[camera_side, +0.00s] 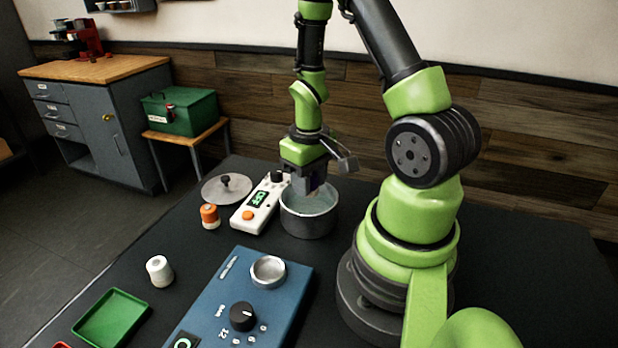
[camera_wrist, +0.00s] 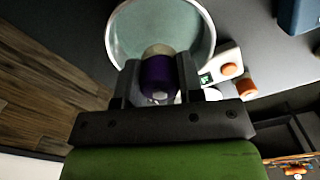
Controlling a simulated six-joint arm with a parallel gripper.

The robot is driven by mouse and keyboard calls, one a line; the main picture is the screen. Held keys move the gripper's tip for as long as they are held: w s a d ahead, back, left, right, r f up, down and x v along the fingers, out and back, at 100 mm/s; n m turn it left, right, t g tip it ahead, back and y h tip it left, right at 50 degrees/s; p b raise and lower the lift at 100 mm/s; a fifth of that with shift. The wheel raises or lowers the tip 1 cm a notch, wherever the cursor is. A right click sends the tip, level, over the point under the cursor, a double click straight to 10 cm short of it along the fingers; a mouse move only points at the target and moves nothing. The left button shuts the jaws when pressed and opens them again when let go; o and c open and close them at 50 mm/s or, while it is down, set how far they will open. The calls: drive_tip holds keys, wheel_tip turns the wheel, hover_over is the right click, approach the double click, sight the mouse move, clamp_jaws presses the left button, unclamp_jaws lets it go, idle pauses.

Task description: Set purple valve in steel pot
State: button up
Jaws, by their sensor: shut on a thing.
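The steel pot (camera_side: 308,222) stands on the dark table next to the white scale, and its round open top fills the upper middle of the wrist view (camera_wrist: 207,42). My gripper (camera_side: 309,190) points down over the pot's mouth. In the wrist view my gripper (camera_wrist: 160,82) is shut on the purple valve (camera_wrist: 159,76), which has a pale tan end toward the pot. The valve shows against the pot's pale interior. How far it is below the rim, and whether it touches the pot, I cannot tell.
A white device (camera_side: 260,205) with a display stands left of the pot, with a lid (camera_side: 226,189) and an orange-topped part (camera_side: 210,216) beyond. A blue panel (camera_side: 245,305) with a metal cup lies in front. A white cylinder (camera_side: 159,271) and green tray (camera_side: 111,319) are at left.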

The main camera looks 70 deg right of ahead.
drive_tip(key=shift+f, duration=0.15)
drive_tip(key=shift+f, duration=1.4)
drive_tip(key=shift+f, duration=0.1)
drive_tip(key=shift+f, duration=1.15)
drive_tip(key=shift+f, duration=0.25)
idle(0.6)
drive_tip(key=o, duration=1.5)
drive_tip(key=shift+c, duration=0.2)
drive_tip(key=shift+r, duration=0.1)
drive_tip(key=shift+r, duration=6.05)
